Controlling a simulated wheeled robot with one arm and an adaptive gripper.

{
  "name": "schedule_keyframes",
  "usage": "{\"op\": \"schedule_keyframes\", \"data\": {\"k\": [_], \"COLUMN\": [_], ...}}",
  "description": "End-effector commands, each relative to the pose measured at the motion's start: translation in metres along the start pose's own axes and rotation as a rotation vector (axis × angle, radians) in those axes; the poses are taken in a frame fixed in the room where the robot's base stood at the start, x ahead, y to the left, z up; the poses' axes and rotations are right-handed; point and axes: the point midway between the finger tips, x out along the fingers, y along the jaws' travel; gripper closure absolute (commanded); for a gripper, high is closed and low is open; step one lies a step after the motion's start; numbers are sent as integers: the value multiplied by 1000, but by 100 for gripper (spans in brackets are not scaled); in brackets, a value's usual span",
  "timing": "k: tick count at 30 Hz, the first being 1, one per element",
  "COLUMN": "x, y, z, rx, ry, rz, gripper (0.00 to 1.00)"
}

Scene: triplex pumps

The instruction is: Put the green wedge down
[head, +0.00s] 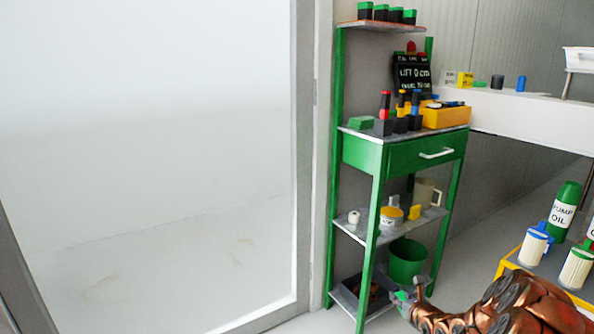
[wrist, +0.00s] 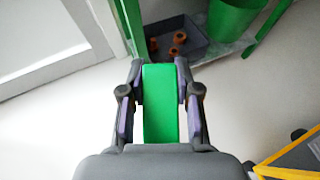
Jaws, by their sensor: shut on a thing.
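My gripper (wrist: 160,72) is shut on the green wedge (wrist: 161,105), one finger on each side of it. In the wrist view the wedge shows as a long green block pointing away from the palm, over pale floor. In the head view my gripper (head: 411,293) is low at the bottom right, in front of the green shelf unit's lowest shelf. Only a small part of the wedge (head: 402,296) shows there. I cannot tell how high it is above the floor.
The green shelf unit (head: 364,158) has a dark tray (wrist: 200,42) of orange-brown parts and a green bucket (head: 406,260) on its lowest shelf. A yellow-edged cart (head: 508,266) with an oil bottle (head: 564,208) stands right. Pale floor (wrist: 60,125) is clear at left.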

Motion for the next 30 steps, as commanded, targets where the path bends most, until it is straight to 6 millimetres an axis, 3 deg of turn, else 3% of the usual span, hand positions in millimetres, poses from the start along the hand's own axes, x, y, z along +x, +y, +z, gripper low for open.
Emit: {"op": "schedule_keyframes", "data": {"k": [3,13,30], "x": [-7,-33,-103], "y": [14,52,117], "z": [30,98,190], "rx": [-10,-27,-50], "ry": [-4,-3,-4], "rz": [17,58,115], "gripper": [100,100,100]}}
